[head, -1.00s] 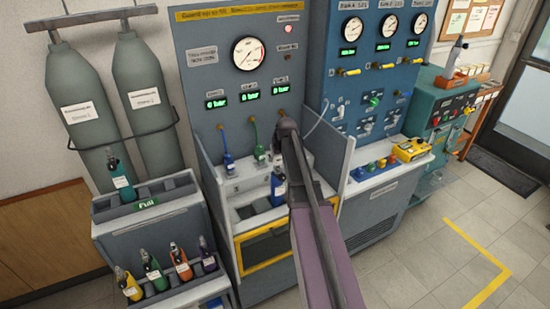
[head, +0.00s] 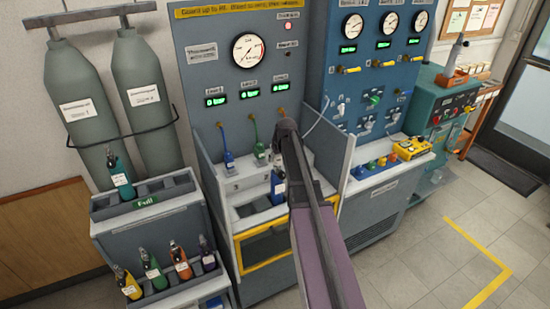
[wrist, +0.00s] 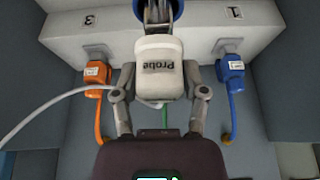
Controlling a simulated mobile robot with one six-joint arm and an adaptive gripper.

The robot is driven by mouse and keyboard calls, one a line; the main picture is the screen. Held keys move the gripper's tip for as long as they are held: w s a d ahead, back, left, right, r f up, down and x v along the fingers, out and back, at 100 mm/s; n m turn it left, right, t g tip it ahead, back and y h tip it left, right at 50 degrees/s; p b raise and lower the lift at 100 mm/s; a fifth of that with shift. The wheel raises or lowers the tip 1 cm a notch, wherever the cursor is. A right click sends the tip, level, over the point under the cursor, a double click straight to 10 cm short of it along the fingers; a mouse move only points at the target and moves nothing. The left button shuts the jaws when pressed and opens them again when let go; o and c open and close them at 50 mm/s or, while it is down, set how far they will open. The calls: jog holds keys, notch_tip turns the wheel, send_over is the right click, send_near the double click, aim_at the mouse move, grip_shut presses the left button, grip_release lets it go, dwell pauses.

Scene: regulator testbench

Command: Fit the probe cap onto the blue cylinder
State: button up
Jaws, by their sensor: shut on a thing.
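My gripper (wrist: 160,92) is shut on the white probe cap (wrist: 157,60), one finger on each side. The cap's "Probe" label reads upside down in the wrist view, and a white hose runs from it to the left. A blue cylinder (wrist: 160,8) shows at the top edge of the wrist view, just beyond the cap; I cannot tell whether they touch. In the head view a blue cylinder (head: 277,187) stands upright in the bench recess, partly beside my arm. The gripper and cap are hidden behind my arm there.
An orange connector (wrist: 97,74) by number 3 and a blue connector (wrist: 231,72) by number 1 hang either side of the gripper. The grey bench panel (head: 205,60) rises behind. A rack (head: 200,285) of small coloured cylinders stands left. The right floor is clear.

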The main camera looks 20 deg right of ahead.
jog(key=shift+f+b, duration=0.35)
jog(key=shift+f, duration=0.1)
jog(key=o, duration=1.3)
jog(key=shift+c, duration=0.2)
jog(key=shift+s, duration=0.1)
